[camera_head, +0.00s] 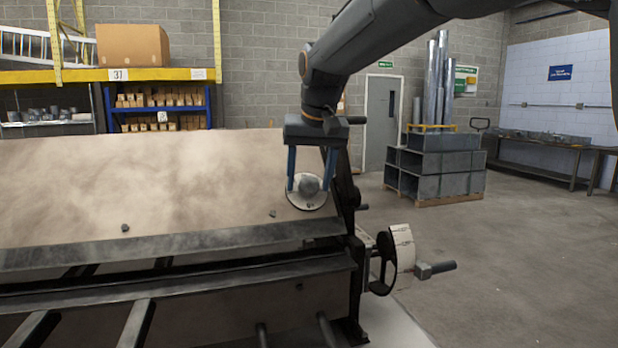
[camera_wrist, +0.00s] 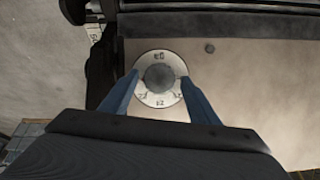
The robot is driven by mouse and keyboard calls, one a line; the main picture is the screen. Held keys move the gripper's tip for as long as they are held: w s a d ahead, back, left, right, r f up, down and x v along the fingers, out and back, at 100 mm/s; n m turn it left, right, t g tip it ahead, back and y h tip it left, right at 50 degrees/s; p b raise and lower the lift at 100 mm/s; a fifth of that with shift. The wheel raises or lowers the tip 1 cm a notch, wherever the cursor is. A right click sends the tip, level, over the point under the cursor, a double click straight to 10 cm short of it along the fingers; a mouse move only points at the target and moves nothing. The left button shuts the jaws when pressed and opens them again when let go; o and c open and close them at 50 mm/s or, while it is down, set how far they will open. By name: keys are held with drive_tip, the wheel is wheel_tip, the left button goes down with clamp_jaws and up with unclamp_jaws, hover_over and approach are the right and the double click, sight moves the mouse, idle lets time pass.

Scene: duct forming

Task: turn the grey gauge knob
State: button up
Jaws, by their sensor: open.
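The grey gauge knob (camera_head: 309,185) is a round knob in the middle of a pale dial plate (camera_head: 296,201) with dark markings, at the right end of the machine's beige panel. In the wrist view the knob (camera_wrist: 159,78) sits on the same dial (camera_wrist: 160,97), between the fingers. My gripper (camera_head: 309,190) is open, its two blue fingers pointing down on either side of the knob. In the wrist view my gripper (camera_wrist: 160,105) also shows a finger at each side of the dial. I cannot tell whether either finger touches the knob.
The folding machine's panel (camera_head: 130,185) fills the left. Stacked metal ducts (camera_head: 440,165) stand on a pallet behind. The floor at right is clear.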

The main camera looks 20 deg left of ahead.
drive_tip(key=c, duration=1)
drive_tip(key=n, duration=0.1)
drive_tip(key=n+h+p, duration=0.1)
drive_tip(key=n, duration=0.1)
drive_tip(key=shift+s+a+t, duration=0.15)
drive_tip(key=shift+a+t, duration=0.05)
drive_tip(key=shift+t, duration=0.2)
drive_tip(key=n, duration=0.2)
drive_tip(key=n+t+h, duration=0.1)
drive_tip(key=n, duration=0.1)
drive_tip(key=shift+s+a+f+t, duration=0.1)
drive_tip(key=shift+s+t, duration=0.05)
drive_tip(key=shift+t, duration=0.15)
drive_tip(key=n+t, duration=0.1)
drive_tip(key=n, duration=0.1)
drive_tip(key=n+t+b, duration=0.1)
drive_tip(key=n, duration=0.2)
drive_tip(key=shift+s+f, duration=0.15)
drive_tip(key=shift+f, duration=0.05)
drive_tip(key=shift+s+n+t+b, duration=0.15)
drive_tip(key=shift+n+t+b, duration=0.7)
drive_tip(key=shift+n, duration=1.05)
